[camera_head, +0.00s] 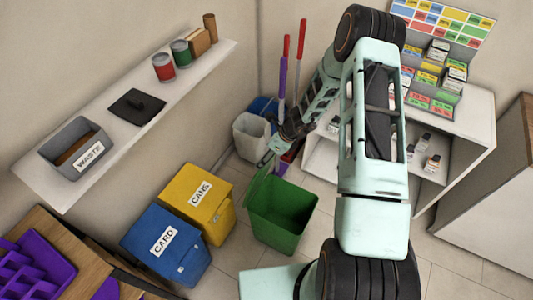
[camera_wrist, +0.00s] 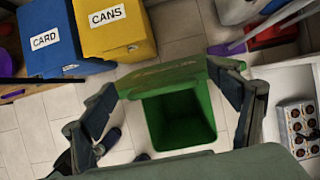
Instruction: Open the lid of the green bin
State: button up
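The green bin (camera_head: 281,212) stands on the floor at the centre of the head view, and I see down into its open, empty-looking inside. It also shows in the wrist view (camera_wrist: 182,122). A green panel that looks like its lid (camera_wrist: 165,76) stands raised along one side of the mouth, with faint markings along its top edge. My gripper (camera_head: 277,146) is above and behind the bin in the head view. In the wrist view its two fingers (camera_wrist: 160,80) are spread wide on either side of the bin, with nothing between them. I cannot tell whether either touches the lid.
The yellow CANS bin (camera_head: 198,203) and blue CARD bin (camera_head: 165,246) stand left, both closed. A white bin (camera_head: 251,137) and upright red and purple handles (camera_head: 283,77) are behind. A white shelf unit (camera_head: 470,128) with boxes is right. A wall shelf (camera_head: 112,142) runs left.

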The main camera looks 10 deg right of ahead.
jog(key=v, duration=1.2)
jog(key=shift+a, duration=0.1)
dwell(0.4)
